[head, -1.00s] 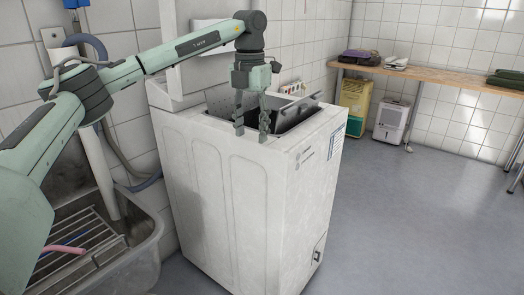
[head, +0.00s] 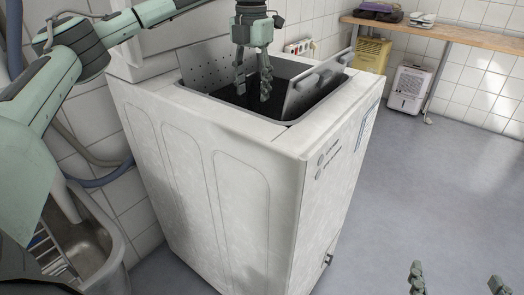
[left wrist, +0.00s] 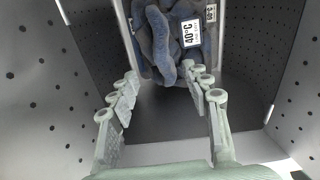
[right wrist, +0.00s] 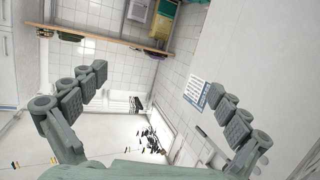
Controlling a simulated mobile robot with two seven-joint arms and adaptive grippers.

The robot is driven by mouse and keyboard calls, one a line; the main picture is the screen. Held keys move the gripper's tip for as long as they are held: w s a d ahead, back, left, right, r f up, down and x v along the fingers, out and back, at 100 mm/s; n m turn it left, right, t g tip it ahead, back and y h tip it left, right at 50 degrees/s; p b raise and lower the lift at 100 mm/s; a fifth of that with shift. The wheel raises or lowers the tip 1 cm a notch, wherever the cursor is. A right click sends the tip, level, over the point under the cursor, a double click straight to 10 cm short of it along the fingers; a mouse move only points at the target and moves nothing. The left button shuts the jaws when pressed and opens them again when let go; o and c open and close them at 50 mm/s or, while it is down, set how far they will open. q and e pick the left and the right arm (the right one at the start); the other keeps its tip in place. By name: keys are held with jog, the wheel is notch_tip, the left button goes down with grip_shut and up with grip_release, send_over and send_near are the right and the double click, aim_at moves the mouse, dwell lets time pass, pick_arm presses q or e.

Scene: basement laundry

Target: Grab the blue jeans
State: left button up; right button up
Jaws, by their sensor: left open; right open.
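The blue jeans (left wrist: 162,48) lie bunched inside the open top-loading washer (head: 215,185), ahead of my left fingertips in the left wrist view. A white label reading 40°C (left wrist: 191,33) shows on dark blue cloth there. The jeans are hidden in the head view. My left gripper (head: 252,93) points down into the washer's opening; in the left wrist view its open fingers (left wrist: 160,80) have nothing between them, and the cloth is just beyond them. My right gripper (head: 457,277) is open and empty at the lower right, well away from the washer opening; its fingers also show in the right wrist view (right wrist: 158,82).
Perforated drum walls (left wrist: 85,60) and a tilted flap (head: 318,84) surround my left gripper closely. A sink (head: 88,248) stands at the left. A wooden bench (head: 455,33), a yellow unit (head: 372,54) and a white dehumidifier (head: 409,88) are at the back right. The floor at right is clear.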

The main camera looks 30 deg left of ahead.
pick_arm(q)
jog(key=f+b, duration=0.1)
jog(key=f, duration=0.1)
jog(key=f+b, duration=0.1)
jog(key=shift+s+d+f+b, duration=0.2)
jog(key=shift+s+f+b, duration=0.05)
jog(key=shift+b, duration=0.05)
jog(key=shift+f+b, duration=0.7)
jog(key=shift+f, duration=3.1)
pick_arm(e)
jog(key=s+a+r+t+y, duration=0.1)
jog(key=s+r+t+y, duration=0.1)
jog(key=r+t, duration=0.3)
jog(key=s+a+r+t+y, duration=0.1)
jog(key=s+r+t, duration=0.3)
jog(key=r, duration=0.9)
jog(key=shift+a+r+t+y, duration=0.15)
jog(key=shift+a+t+y, duration=0.1)
jog(key=shift+t+y, duration=0.25)
pick_arm(q)
jog(key=shift+f, duration=0.1)
grip_shut()
